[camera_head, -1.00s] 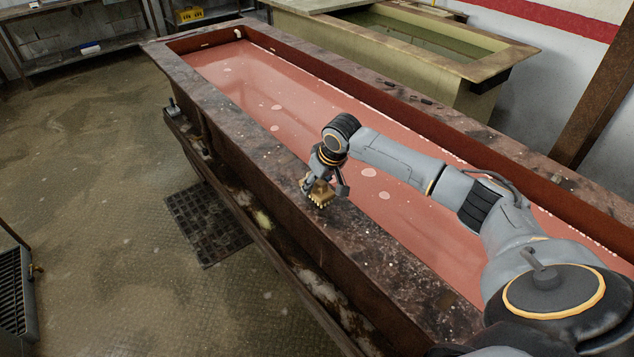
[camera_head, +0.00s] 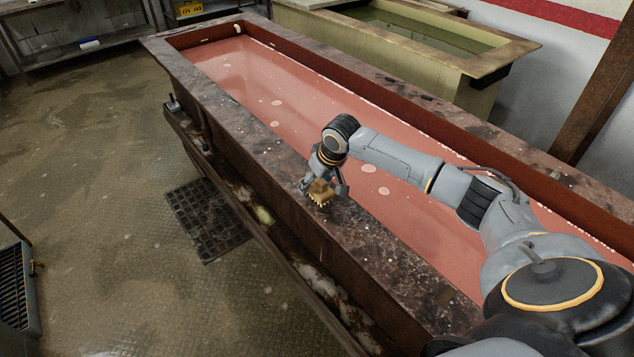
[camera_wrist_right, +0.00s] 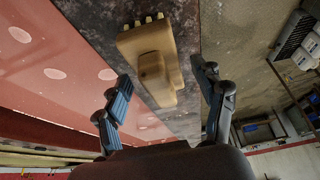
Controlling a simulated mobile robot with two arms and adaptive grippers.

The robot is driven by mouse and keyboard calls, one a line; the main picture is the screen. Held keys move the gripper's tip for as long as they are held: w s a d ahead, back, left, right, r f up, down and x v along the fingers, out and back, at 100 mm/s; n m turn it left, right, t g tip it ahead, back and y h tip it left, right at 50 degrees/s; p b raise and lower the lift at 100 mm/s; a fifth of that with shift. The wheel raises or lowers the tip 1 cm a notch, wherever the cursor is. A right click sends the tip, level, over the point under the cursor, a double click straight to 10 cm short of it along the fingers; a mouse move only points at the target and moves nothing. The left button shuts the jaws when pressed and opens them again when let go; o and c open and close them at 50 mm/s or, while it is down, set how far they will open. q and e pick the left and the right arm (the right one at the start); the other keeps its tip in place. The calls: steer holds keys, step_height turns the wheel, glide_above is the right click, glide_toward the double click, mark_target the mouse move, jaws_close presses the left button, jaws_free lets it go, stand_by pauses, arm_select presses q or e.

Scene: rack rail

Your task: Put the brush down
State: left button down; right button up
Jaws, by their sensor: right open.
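The brush (camera_head: 321,194) is a tan block with short stubby bristles along one side. It appears to rest on the near rim (camera_head: 375,240) of the long tank of red liquid. In the right wrist view the brush (camera_wrist_right: 153,58) lies between and beyond the spread fingers, with gaps on both sides. My right gripper (camera_head: 324,186) is open around the brush, just above the rim; its two fingers also show in the wrist view (camera_wrist_right: 160,76). My left gripper is not in view.
The red liquid (camera_head: 255,85) lies just beyond the rim. A second, pale tank (camera_head: 490,65) stands behind. A dark floor grate (camera_head: 205,220) lies left of the tank. The rim has bare room on both sides of the brush.

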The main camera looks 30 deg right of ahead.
steer(key=b+v, duration=0.1)
steer(key=v, duration=1.1)
steer(key=shift+b, duration=0.35)
